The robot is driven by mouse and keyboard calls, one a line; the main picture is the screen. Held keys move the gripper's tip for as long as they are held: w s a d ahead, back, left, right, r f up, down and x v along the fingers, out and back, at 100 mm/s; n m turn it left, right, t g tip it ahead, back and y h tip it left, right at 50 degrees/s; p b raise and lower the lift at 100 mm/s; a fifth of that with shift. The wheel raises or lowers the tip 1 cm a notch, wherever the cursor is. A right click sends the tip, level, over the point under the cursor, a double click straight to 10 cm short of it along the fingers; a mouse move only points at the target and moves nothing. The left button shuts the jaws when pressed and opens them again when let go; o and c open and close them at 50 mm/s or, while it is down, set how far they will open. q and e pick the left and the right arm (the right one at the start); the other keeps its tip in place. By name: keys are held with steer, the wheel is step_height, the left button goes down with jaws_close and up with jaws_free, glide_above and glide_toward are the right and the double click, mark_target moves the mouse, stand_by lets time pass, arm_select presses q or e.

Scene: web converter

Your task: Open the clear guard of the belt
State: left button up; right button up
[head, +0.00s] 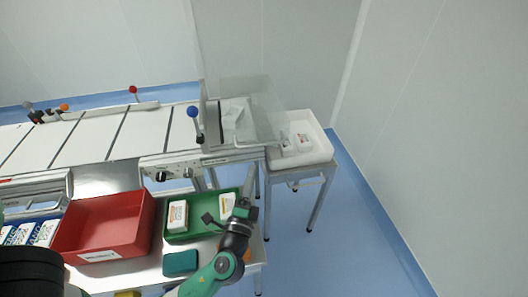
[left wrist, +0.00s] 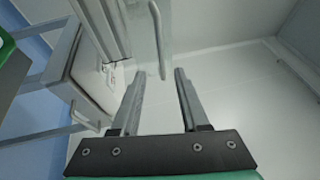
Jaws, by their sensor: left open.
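The clear guard (head: 262,108) is a see-through panel at the right end of the white belt (head: 140,131). My left gripper (head: 249,173) is in front of and below the guard, over the right end of the green tray. In the left wrist view its two fingers (left wrist: 160,73) are apart with nothing between them. A pale upright bar (left wrist: 160,45), which looks like a handle beside a clear panel (left wrist: 142,28), stands just beyond the fingertips. I cannot tell the exact gap. My right gripper is not in view.
A red bin (head: 105,226) and a green tray (head: 190,231) with small packs stand on the front table. A blue-knobbed lever (head: 195,125) stands left of the guard. A white bin (head: 318,142) sits on a stand at the right. The floor at the right is clear.

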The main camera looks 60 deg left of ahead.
mark_target(260, 144)
arm_select(q)
steer(key=x, duration=1.1)
steer(key=shift+w+a+r, duration=0.1)
steer(key=shift+w+a, duration=0.1)
steer(key=shift+w, duration=0.05)
steer(key=shift+c, duration=0.2)
jaws_close()
stand_by(0.7)
